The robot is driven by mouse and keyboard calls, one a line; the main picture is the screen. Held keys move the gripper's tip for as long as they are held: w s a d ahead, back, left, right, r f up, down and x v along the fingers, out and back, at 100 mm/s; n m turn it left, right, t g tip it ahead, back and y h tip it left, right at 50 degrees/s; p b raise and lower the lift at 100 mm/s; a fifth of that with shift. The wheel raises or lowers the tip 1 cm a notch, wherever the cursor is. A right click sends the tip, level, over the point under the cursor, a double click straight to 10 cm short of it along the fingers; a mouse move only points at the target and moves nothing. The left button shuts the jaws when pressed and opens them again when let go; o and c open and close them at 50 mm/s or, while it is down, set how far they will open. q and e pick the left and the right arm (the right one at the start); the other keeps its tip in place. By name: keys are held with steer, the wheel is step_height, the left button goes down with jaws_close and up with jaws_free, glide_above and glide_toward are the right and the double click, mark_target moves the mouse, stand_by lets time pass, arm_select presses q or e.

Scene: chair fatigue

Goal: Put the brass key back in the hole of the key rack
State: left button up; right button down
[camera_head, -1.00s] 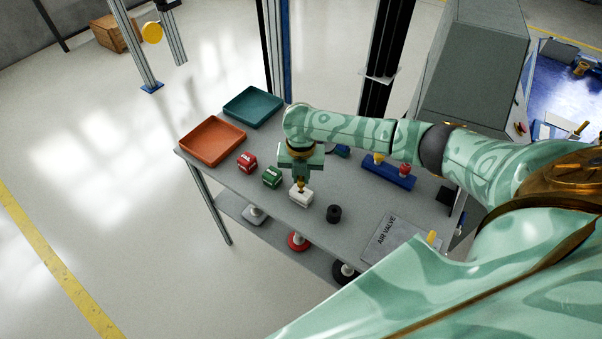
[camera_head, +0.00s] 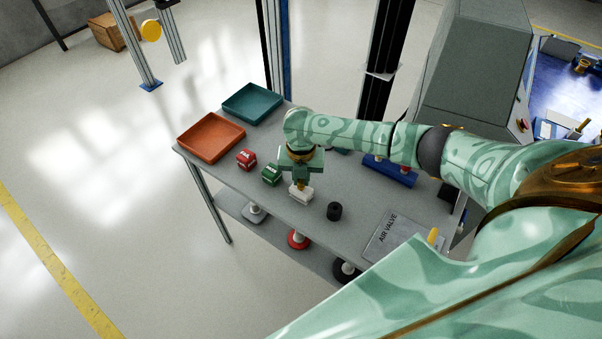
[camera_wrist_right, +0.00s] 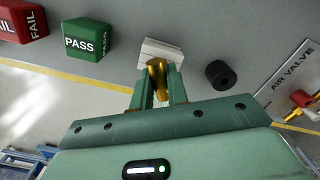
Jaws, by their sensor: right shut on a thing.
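A small white block (camera_head: 302,194), which seems to be the key rack, sits on the grey table near its front edge. My right gripper (camera_head: 300,180) is directly above it, pointing down, shut on the brass key (camera_wrist_right: 157,78). The block also shows just beyond the fingertips in the right wrist view (camera_wrist_right: 161,48). The key's lower end is at the block's top; I cannot tell whether it is inside a hole, and the hole is hidden. My left gripper is not in view.
Green PASS (camera_head: 271,175) and red FAIL (camera_head: 246,159) blocks stand left of the white block. A black cylinder (camera_head: 334,211) stands close on its right. Orange (camera_head: 211,137) and teal (camera_head: 253,103) trays lie further back; an AIR VALVE plate (camera_head: 394,238) lies right.

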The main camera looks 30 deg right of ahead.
steer(key=shift+f, duration=0.25)
steer(key=c, duration=1.3)
jaws_free()
step_height(320, 180, up, 16)
steer(key=p, duration=0.5)
steer(key=shift+r, duration=0.15)
steer(key=shift+s+a, duration=0.1)
steer(key=shift+s, duration=0.05)
